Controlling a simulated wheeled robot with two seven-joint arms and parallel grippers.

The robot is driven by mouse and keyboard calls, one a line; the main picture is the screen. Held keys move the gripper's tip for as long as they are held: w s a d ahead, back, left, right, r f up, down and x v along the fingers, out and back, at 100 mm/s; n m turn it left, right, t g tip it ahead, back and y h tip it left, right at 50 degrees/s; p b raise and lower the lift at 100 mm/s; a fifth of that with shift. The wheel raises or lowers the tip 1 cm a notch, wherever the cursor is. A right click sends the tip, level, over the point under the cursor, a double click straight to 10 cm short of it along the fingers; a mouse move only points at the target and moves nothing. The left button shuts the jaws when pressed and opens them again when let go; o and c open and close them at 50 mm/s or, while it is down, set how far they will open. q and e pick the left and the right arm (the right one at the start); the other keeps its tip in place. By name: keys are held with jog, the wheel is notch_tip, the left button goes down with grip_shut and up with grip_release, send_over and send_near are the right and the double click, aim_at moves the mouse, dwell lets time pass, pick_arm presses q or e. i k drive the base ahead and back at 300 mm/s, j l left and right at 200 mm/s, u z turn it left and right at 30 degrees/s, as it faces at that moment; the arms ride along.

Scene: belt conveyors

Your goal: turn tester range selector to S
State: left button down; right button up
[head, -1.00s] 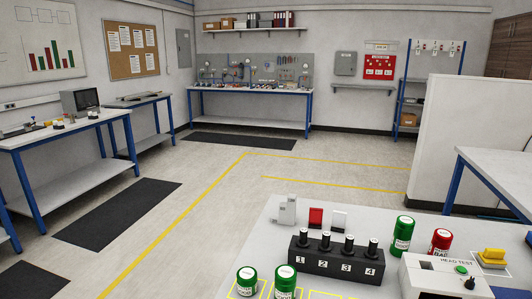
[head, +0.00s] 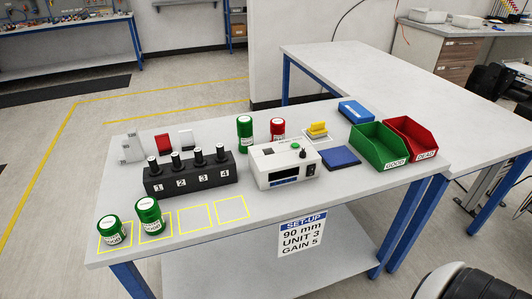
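The white tester box (head: 272,173) stands on the near bench, right of the black numbered block. A green button (head: 295,146) and a small black knob (head: 303,154), which looks like the selector, sit on its top. The knob's range letters and pointer direction are too small to read. A dark display (head: 284,181) and a black switch (head: 311,170) are on its front. Neither of my grippers is in view; a white and black rounded part at the lower right edge may be mine.
The black block (head: 190,179) holds several dark posts, left of the tester. Green cans (head: 150,217) stand at the front left. Green (head: 378,148) and red (head: 411,138) bins stand right. A set-up card (head: 301,236) reads 90 mm, unit 3, gain 5. Bare bench lies before the tester.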

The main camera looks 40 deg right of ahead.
aim_at(301, 154)
jog(key=z, duration=1.4)
